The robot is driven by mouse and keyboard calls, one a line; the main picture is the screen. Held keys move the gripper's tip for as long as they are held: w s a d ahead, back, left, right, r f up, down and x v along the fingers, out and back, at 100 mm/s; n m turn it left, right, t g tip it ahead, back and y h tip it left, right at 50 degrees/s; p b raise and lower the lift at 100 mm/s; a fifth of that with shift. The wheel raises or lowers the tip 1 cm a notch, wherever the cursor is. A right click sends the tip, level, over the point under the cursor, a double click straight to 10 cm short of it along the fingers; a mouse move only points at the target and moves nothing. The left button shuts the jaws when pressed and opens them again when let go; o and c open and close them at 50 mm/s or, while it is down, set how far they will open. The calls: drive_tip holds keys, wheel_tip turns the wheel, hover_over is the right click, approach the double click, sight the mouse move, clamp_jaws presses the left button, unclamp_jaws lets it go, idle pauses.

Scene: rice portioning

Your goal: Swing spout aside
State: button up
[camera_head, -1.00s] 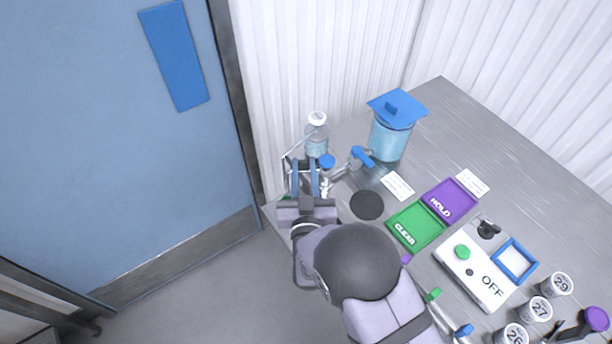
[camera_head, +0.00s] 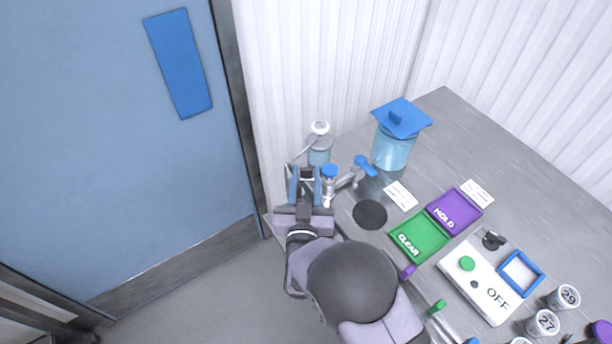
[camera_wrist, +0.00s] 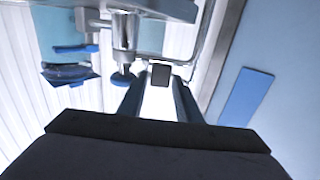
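The metal spout assembly (camera_head: 343,182) stands at the table's left edge, with a blue-handled tap (camera_head: 364,166) and a blue knob (camera_head: 329,170). In the wrist view its silver fitting (camera_wrist: 125,32) hangs at upper middle, and a thin bent rod (camera_wrist: 203,45) runs to a small dark pad (camera_wrist: 161,75). My gripper (camera_head: 305,178) is beside the spout, left of the blue knob. Its two blue fingers (camera_wrist: 158,92) are apart, with the dark pad showing between or just beyond their tips. I cannot tell whether they touch it.
A clear container with a blue lid (camera_head: 394,145) stands behind the tap, and a clear bottle (camera_head: 319,150) near the wall. A black disc (camera_head: 370,214), green tray (camera_head: 419,237), purple tray (camera_head: 454,211) and white control box (camera_head: 484,281) lie rightward. The blue door is left.

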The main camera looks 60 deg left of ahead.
drive_tip(key=shift+s, duration=0.1)
drive_tip(key=b+v, duration=0.2)
drive_tip(key=v, duration=0.5)
idle(0.5)
